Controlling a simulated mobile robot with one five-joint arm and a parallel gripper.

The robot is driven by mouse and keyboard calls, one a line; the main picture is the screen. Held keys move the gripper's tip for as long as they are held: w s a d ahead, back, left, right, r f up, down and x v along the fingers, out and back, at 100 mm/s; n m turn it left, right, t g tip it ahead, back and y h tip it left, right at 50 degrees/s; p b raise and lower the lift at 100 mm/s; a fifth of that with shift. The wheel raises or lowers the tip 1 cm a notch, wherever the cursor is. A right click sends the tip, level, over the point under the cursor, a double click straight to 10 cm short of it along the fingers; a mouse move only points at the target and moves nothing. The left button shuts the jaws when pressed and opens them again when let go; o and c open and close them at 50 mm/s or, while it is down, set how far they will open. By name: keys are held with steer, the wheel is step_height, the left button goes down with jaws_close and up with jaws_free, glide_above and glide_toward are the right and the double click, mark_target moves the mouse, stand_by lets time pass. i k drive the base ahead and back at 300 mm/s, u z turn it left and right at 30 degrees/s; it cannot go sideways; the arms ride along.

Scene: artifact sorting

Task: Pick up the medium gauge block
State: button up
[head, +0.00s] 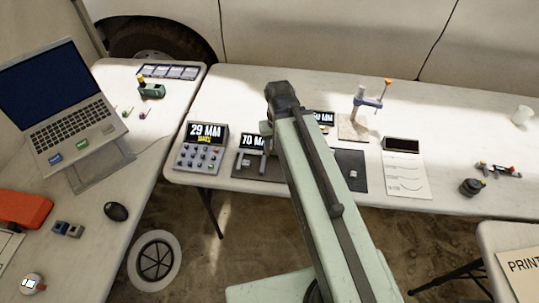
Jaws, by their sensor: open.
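A dark mat (352,157) lies on the long white table, partly covered by my arm. A small light grey block (353,174) sits on its right part, near the front edge. Another small block (246,162) sits on its left part, below a display reading 70 MM (252,141). Which of them is the medium gauge block I cannot tell, and more may be hidden behind my arm. My arm rises across the middle of the view to a dark joint above the table.
A keypad device (201,147) reading 29 MM stands left of the mat. A paper sheet (405,175) lies to the right. A laptop (62,105) is on the left table. The long table's right part is mostly clear.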

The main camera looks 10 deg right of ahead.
mark_target(246, 164)
steer(key=k, duration=1)
steer(key=u, duration=1.45)
steer(key=i, duration=1.55)
steer(key=u, duration=0.15)
